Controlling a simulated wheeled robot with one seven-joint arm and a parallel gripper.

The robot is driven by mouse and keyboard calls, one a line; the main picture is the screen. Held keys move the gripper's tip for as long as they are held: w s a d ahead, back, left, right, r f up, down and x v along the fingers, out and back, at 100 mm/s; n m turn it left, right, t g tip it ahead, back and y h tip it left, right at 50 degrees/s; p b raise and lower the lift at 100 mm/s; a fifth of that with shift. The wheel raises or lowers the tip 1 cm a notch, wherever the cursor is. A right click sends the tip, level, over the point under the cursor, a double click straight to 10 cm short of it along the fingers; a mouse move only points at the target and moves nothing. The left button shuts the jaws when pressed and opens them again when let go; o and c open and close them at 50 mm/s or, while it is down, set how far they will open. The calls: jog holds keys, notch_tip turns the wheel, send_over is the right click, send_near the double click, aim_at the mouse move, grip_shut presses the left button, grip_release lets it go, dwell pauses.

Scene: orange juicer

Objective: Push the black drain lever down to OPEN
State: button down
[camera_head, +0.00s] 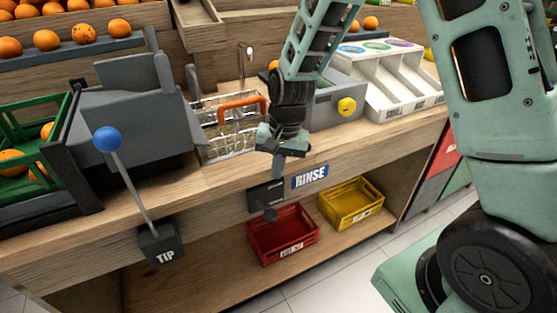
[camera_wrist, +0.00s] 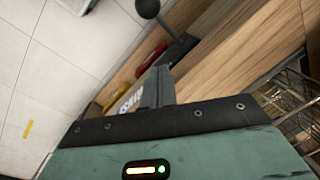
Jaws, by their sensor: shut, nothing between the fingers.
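The black drain lever has a dark mounting plate (camera_head: 262,195) on the counter's front face, left of the blue RINSE label (camera_head: 310,177). Its round black knob (camera_head: 270,214) sticks out toward the camera, below the plate's middle. My gripper (camera_head: 277,170) is shut and empty, pointing down just above the lever in the head view, with a visible gap to the knob. In the wrist view, my shut fingers (camera_wrist: 157,88) are at the centre, and the black knob (camera_wrist: 148,8) on its rod shows beyond them at the top edge. I see no contact there.
A wire basket with an orange handle (camera_head: 240,102) sits in the counter behind my gripper. A blue-knobbed TIP lever (camera_head: 107,139) stands to the left. A red crate (camera_head: 283,240) and a yellow crate (camera_head: 352,203) sit on the lower shelf. Space before the counter is open.

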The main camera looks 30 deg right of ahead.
aim_at(275, 185)
jog(key=f, duration=0.2)
jog(key=a+f, duration=0.1)
jog(key=f, duration=0.2)
jog(key=shift+s, duration=0.15)
jog(key=shift+s+a+f, duration=0.15)
jog(key=shift+s+a, duration=0.35)
jog(key=shift+s, duration=0.25)
jog(key=shift+s+a+f, duration=0.1)
jog(key=shift+s+a, duration=0.35)
jog(key=shift+s, duration=0.25)
jog(key=shift+f, duration=0.1)
